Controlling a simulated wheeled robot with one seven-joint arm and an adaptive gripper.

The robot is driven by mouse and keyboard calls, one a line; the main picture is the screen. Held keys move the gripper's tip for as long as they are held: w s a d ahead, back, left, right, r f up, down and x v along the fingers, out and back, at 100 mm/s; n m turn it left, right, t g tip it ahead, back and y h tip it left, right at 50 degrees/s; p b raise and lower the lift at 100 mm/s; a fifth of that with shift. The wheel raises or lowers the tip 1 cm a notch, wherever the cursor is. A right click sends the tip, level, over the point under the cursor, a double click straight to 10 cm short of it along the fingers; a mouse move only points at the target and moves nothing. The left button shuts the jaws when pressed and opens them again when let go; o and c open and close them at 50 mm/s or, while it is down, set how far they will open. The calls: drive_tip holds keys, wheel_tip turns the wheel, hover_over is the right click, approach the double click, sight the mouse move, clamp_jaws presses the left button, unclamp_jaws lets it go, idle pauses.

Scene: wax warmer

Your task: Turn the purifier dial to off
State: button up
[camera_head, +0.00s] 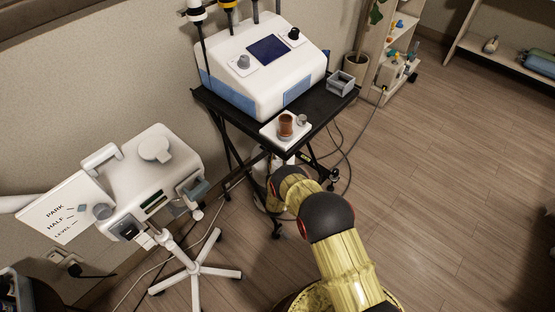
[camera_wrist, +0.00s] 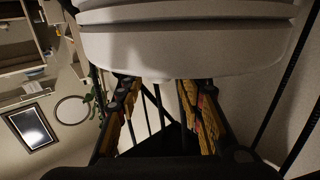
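No label marks any thing as the purifier, and I cannot tell which dial is its dial. In the wrist view a large white rounded body (camera_wrist: 185,45) fills the top, close in front of my gripper (camera_wrist: 162,112). A small pale nub (camera_wrist: 160,80) shows at its lower edge, between the fingers. The fingers are spread apart with nothing seen between them; contact with the body cannot be told. In the head view my arm hides the gripper. A white console (camera_head: 262,72) there has a grey knob (camera_head: 243,62) and a black knob (camera_head: 294,34).
The console stands on a black trolley (camera_head: 335,105) with a small white unit (camera_head: 270,130) bearing a brown cup (camera_head: 286,125) and grey knob (camera_head: 302,120). A wheeled white device (camera_head: 150,175) with a lettered panel (camera_head: 62,210) stands left. Cables cross the floor; floor at right is clear.

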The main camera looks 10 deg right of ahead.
clamp_jaws()
drive_tip(key=shift+d, duration=0.1)
drive_tip(key=shift+d+n+y, duration=0.25)
drive_tip(key=shift+n+y, duration=0.55)
drive_tip(key=shift+y, duration=0.2)
drive_tip(key=shift+n+t+y, duration=0.3)
drive_tip(key=shift+n+y, duration=0.5)
drive_tip(key=shift+y, duration=0.7)
drive_tip(key=shift+o, duration=1.2)
unclamp_jaws()
drive_tip(key=shift+s, duration=0.15)
